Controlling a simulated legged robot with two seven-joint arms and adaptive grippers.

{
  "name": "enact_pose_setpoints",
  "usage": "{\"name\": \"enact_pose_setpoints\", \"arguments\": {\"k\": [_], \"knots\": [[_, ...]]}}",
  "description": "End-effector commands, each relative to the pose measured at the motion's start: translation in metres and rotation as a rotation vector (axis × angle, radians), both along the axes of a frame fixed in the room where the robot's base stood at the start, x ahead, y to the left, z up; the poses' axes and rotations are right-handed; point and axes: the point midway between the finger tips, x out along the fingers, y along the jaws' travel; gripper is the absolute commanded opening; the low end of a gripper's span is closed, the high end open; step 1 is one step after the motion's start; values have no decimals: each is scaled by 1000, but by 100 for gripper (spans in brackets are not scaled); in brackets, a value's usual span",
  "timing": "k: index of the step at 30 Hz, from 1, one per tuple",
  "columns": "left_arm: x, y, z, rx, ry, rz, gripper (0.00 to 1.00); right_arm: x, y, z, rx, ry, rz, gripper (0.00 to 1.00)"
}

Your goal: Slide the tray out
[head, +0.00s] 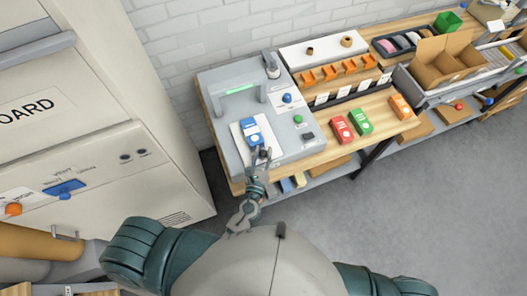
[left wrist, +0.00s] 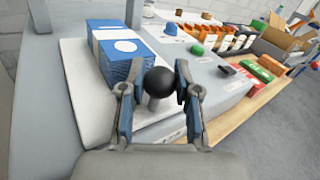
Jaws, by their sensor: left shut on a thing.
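The white tray (head: 238,138) is a flat slab on the grey machine (head: 212,88), with a blue and white box (head: 251,132) lying on it. In the left wrist view the tray (left wrist: 78,70) runs under the box (left wrist: 117,50), and a round black knob (left wrist: 158,81) on a light post stands at its near end. My left gripper (head: 262,154) is at the tray's front end. Its fingers (left wrist: 157,92) are closed around the knob, one on each side. My right gripper is out of view.
The machine has a green-lit bar (head: 240,89), a blue knob (head: 287,98) and a green button (head: 298,119). Red (head: 342,129), green (head: 361,122) and orange (head: 401,107) boxes lie on the wooden bench to the right. A large cabinet (head: 130,90) stands left. The grey floor (head: 430,210) at front right is clear.

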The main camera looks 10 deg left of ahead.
Motion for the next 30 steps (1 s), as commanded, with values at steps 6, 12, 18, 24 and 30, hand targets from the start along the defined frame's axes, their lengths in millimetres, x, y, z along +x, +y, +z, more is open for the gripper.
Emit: {"name": "enact_pose_setpoints", "arguments": {"k": [6,12,18,24,30], "knots": [[-1,-5,-1,-3,4,-12,42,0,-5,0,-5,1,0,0],[-3,-4,-1,-2,3,-11,42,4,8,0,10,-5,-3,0],[-33,-3,-2,-1,6,-12,42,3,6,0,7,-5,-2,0],[-80,-3,-2,-2,6,-13,42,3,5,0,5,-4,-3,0],[-112,-3,-2,-3,4,-13,42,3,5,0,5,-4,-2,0]]}}
